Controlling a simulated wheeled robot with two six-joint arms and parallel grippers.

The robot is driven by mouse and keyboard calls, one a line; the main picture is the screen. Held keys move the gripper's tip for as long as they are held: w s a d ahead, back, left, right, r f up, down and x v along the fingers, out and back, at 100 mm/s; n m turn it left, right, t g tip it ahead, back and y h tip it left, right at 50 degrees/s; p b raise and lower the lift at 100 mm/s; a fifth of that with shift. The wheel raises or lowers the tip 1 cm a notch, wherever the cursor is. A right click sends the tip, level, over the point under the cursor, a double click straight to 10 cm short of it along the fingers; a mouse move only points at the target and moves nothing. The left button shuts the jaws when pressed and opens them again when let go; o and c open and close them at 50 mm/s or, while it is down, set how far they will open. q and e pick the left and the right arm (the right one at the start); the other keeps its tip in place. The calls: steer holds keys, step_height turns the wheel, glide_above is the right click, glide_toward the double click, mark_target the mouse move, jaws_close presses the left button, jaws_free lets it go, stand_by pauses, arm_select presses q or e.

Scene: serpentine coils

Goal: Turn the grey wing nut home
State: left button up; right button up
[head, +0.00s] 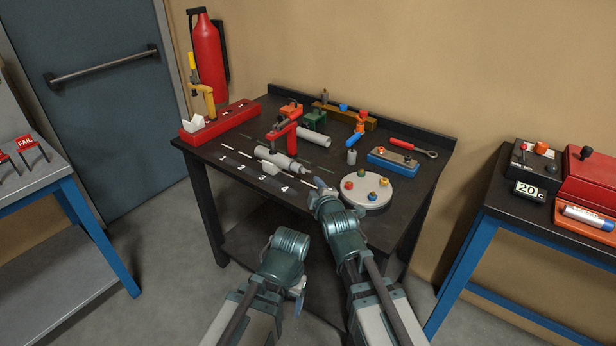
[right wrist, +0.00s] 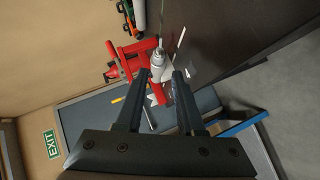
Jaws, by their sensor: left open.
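I cannot pick out the grey wing nut with certainty. A grey cylindrical piece (head: 285,161) lies near the table's front edge below a red clamp (head: 285,131), with a small pale part (head: 267,168) at its left end. In the right wrist view a grey cylinder (right wrist: 157,62) shows beyond the fingertips, in front of red parts. My right gripper (head: 318,187) is over the table's front edge, right of the cylinder. Its fingers (right wrist: 150,77) are apart with nothing held. My left gripper (head: 300,290) is low, in front of the table, apart from everything on it.
A round pale plate (head: 352,200) with several coloured knobs is right of my right gripper. A blue block (head: 390,162) and a red-handled wrench (head: 405,145) lie behind it. A red base (head: 225,121) stands far left. The numbered strip (head: 240,169) at the front is mostly clear.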

mark_target(307, 173)
steer(key=b+x, duration=0.3)
steer(key=x, duration=0.9)
steer(key=shift+w+f+b, duration=0.1)
steer(key=shift+w+b, duration=0.25)
jaws_close()
